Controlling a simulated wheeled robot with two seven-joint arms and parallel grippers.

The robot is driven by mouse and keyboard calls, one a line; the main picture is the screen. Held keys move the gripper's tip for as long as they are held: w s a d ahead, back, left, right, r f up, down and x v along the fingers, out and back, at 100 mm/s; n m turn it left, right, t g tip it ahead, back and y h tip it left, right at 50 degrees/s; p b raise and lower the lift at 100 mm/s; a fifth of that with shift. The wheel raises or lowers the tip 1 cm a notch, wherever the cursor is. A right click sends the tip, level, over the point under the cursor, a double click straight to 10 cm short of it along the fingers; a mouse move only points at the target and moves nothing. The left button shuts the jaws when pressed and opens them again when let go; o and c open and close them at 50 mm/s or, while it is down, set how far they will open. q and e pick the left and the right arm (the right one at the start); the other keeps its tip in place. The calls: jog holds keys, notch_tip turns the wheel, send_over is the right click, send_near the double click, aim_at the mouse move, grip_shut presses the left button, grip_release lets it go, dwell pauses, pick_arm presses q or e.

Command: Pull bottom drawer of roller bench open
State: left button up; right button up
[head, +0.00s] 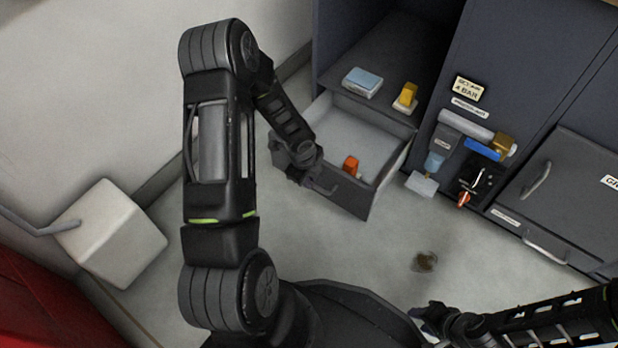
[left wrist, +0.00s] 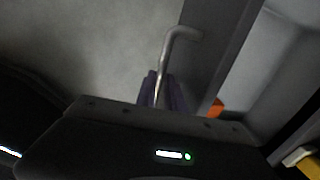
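The drawer (head: 350,130) of the dark bench stands pulled out over the floor, with its pale inside showing. An orange-red item (head: 351,165) lies in it and partly shows in the left wrist view (left wrist: 216,107). My left gripper (head: 312,180) is at the drawer front, at its handle. In the left wrist view the grey bar handle (left wrist: 167,60) runs down between the dark fingers of my left gripper (left wrist: 161,92), which look closed on it. My right gripper (head: 437,322) is low at the right, away from the drawer; its fingers are too unclear to read.
A blue-white box (head: 362,81) and a yellow item (head: 405,97) sit on the surface above the drawer. A cabinet with handles (head: 537,180) stands at the right. A pale block (head: 113,235) is at the left. A brown stain (head: 424,261) marks the open floor.

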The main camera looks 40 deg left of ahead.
pick_arm(q)
jog(key=o, duration=0.4)
jog(key=r+p, duration=0.1)
jog(key=r, duration=0.1)
jog(key=s+r+p, duration=0.1)
jog(key=r, duration=0.2)
jog(key=r+p, duration=0.2)
jog(key=shift+s+r, duration=0.2)
jog(key=shift+r, duration=0.1)
dwell(0.4)
